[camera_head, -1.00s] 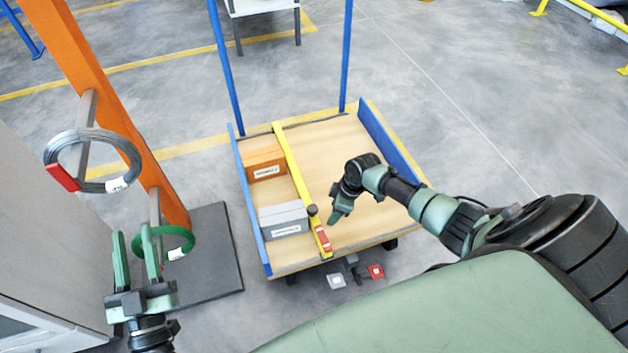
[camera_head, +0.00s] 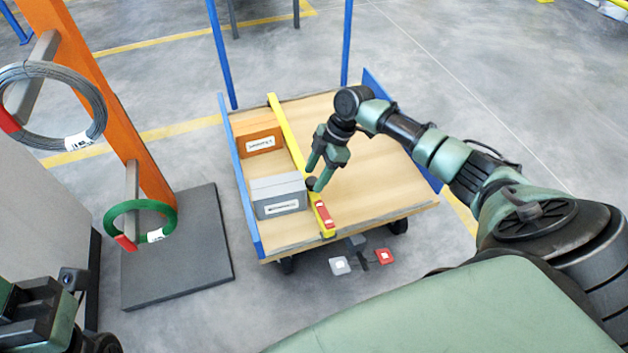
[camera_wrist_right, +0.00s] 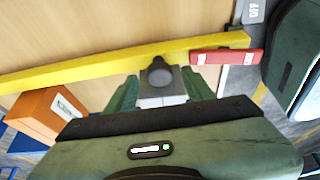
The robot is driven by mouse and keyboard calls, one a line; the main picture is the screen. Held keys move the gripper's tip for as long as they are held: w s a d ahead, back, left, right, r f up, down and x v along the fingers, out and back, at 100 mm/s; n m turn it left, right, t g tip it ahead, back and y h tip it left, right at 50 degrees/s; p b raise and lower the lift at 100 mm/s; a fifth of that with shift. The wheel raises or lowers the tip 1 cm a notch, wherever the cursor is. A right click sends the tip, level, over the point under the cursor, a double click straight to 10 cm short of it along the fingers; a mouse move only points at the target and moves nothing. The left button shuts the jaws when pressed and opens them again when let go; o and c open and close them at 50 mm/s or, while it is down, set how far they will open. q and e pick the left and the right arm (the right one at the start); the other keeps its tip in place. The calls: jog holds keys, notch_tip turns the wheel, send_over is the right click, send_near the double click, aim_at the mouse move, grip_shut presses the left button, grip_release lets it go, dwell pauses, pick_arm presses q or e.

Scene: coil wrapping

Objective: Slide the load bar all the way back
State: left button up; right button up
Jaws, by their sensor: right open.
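The yellow load bar (camera_head: 285,133) lies front to back along the wooden cart deck, just right of the boxes. It has a red-marked piece (camera_head: 323,214) near its front end and a dark knob (camera_head: 311,184) behind that. In the right wrist view the bar (camera_wrist_right: 90,67) crosses the picture and the knob (camera_wrist_right: 158,73) sits between my fingers. My right gripper (camera_head: 322,168) is open, one finger on each side of the knob; contact is not clear. My left gripper (camera_head: 38,300) is partly cut off at the lower left, its jaws unclear.
An orange box (camera_head: 258,136) and a grey box (camera_head: 279,196) sit on the deck (camera_head: 375,170) left of the bar. Blue side rails (camera_head: 242,190) edge the cart. An orange post (camera_head: 95,90) holds wire coils at left. The deck right of the bar is clear.

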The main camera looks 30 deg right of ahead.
jog(key=shift+w+a+f, duration=0.1)
jog(key=shift+a+f, duration=0.15)
jog(key=shift+f, duration=0.35)
grip_shut()
dwell(1.1)
